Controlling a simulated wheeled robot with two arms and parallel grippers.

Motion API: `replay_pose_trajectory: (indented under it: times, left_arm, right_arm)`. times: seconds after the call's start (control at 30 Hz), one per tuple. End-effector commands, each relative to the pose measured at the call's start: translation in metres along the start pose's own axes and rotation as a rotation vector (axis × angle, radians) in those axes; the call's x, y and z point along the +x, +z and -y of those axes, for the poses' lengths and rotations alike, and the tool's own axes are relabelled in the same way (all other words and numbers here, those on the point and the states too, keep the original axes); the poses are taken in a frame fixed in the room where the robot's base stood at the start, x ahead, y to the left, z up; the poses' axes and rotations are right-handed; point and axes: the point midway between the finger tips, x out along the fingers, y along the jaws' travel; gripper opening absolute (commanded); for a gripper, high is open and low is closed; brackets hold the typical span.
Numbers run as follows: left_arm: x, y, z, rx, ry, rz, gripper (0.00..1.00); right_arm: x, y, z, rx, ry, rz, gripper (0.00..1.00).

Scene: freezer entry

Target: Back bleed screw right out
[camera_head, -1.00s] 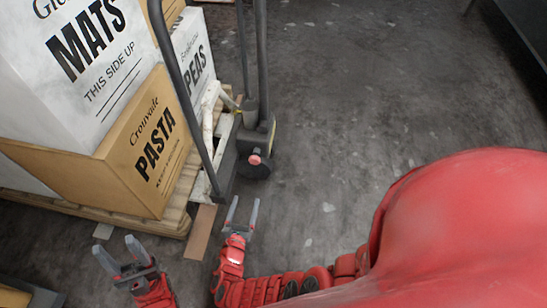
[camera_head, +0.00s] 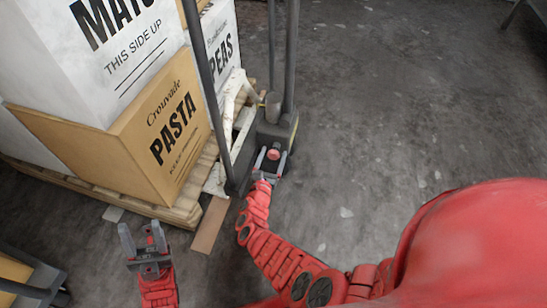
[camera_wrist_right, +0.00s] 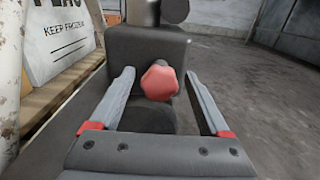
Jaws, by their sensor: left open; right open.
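The bleed screw has a red knob-like head (camera_wrist_right: 160,82) on the dark housing of the pallet jack (camera_wrist_right: 146,50). In the head view the red screw head (camera_head: 273,154) shows low on the jack's base. My right gripper (camera_head: 266,160) is open and points at the screw. In the right wrist view the screw head lies between and beyond the fingers of my right gripper (camera_wrist_right: 160,98), a little nearer the middle, with clear gaps on both sides. My left gripper (camera_head: 141,238) is open and empty, at lower left, away from the jack.
A wooden pallet (camera_head: 180,213) with stacked boxes, including a brown PASTA box (camera_head: 135,140) and a white box (camera_head: 85,60), stands left of the jack. A flat brown board (camera_head: 210,225) lies on the floor. The floor to the right is clear.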

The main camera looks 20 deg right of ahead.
Motion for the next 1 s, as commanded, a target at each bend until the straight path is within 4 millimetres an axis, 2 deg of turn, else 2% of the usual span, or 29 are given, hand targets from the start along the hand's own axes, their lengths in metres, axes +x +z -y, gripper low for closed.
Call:
replay_pose_trajectory:
  times: [0.13,0.37,0.47,0.83,1.0]
  left_arm:
    - [-0.0028,0.0009,-0.0022,-0.003,0.008,0.0,0.5]
    - [-0.0022,0.0009,-0.0022,-0.003,0.009,0.0,0.5]
    - [-0.0023,0.0009,-0.0022,-0.003,0.008,0.0,0.5]
    - [-0.0024,0.0008,-0.0021,-0.003,0.008,0.0,0.5]
    - [-0.0022,0.0008,-0.002,-0.003,0.008,0.0,0.5]
  right_arm:
    - [0.0078,-0.0008,0.0003,0.0,0.001,-0.001,0.8]
    - [0.0085,0.0003,0.0002,0.0,0.001,-0.001,0.8]
    - [0.0084,0.0004,0.0,0.0,0.001,-0.001,0.66]
    - [0.0083,0.0004,0.0001,0.0,0.001,-0.001,0.0]
    - [0.0082,0.0005,-0.0001,-0.006,0.001,0.0,0.0]
